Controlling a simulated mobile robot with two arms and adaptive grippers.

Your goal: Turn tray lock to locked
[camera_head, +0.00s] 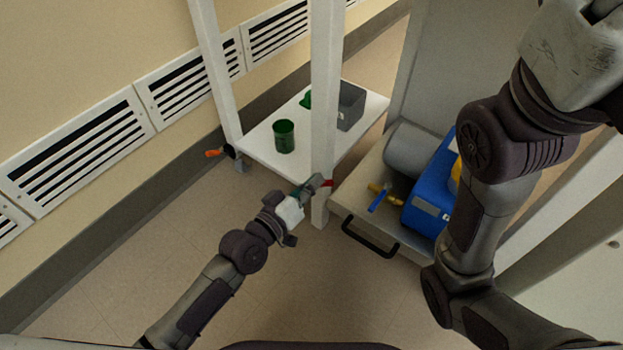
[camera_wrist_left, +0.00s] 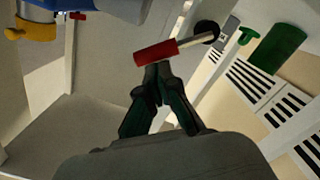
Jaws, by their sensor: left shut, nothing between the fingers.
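A lever with a red grip (camera_wrist_left: 156,52), a pale rod and a round black pivot (camera_wrist_left: 206,30) is mounted on a white post, just ahead of my left fingertips in the wrist view. In the head view only a bit of its red grip (camera_head: 328,183) shows beside the post. I see no label naming it as the tray lock. My left gripper (camera_head: 314,185) is shut and empty; in the wrist view its fingertips (camera_wrist_left: 157,72) are right at the red grip, and I cannot tell whether they touch it. My right gripper is out of view.
A white shelf (camera_head: 262,148) holds a green cup (camera_head: 284,136) and a grey bin (camera_head: 351,106). An orange handle (camera_head: 214,153) is at left.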

